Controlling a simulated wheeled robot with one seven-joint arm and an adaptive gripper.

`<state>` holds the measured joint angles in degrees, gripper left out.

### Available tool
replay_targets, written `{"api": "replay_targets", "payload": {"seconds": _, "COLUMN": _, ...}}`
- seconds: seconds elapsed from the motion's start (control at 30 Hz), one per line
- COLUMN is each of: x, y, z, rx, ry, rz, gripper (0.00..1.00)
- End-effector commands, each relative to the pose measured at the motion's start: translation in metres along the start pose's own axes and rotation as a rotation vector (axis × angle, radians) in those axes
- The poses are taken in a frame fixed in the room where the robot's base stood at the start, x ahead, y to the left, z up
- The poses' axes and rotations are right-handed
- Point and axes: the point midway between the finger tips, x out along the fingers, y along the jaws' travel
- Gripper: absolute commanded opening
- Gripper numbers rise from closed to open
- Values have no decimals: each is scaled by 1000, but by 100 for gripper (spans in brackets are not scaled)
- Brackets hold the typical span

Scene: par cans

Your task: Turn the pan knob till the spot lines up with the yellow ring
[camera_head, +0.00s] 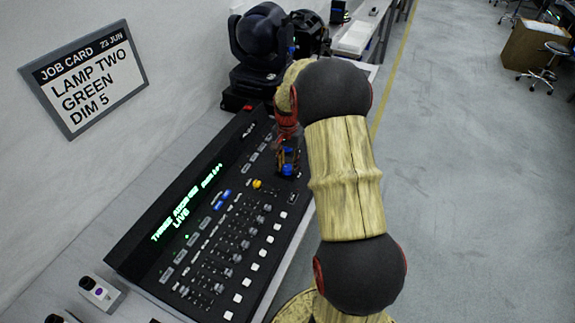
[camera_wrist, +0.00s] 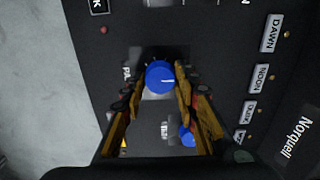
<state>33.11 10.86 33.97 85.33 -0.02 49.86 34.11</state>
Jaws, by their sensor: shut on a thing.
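The pan knob (camera_wrist: 160,76) is a round blue knob with a white pointer line on the dark lighting console (camera_head: 140,235). A partly hidden label starting "PA" is beside it in the wrist view. My gripper (camera_wrist: 161,82) has its two fingers on either side of the knob and is shut on it. In the head view my gripper (camera_head: 288,158) is at the console's far right part, and my arm hides some of the area. Neither the light spot nor the yellow ring shows in either view.
A second blue knob (camera_wrist: 187,136) lies close by, between my fingers' bases in the wrist view. Faders, white buttons and a lit display (camera_head: 183,213) cover the console. A black moving-head lamp (camera_head: 262,45) stands behind it. A job card (camera_head: 85,78) hangs on the wall.

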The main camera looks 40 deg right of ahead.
Motion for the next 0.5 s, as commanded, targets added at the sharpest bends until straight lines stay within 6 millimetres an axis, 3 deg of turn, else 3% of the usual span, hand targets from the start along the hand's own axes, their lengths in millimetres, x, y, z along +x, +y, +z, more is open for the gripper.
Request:
{"api": "replay_targets", "payload": {"seconds": 0.27, "x": -3, "y": 0, "z": 0, "rx": -90, "ry": 0, "rz": -1, "gripper": 5}}
{"api": "replay_targets", "payload": {"seconds": 0.5, "x": -4, "y": 0, "z": 0, "rx": -271, "ry": 0, "rz": -1, "gripper": 5}}
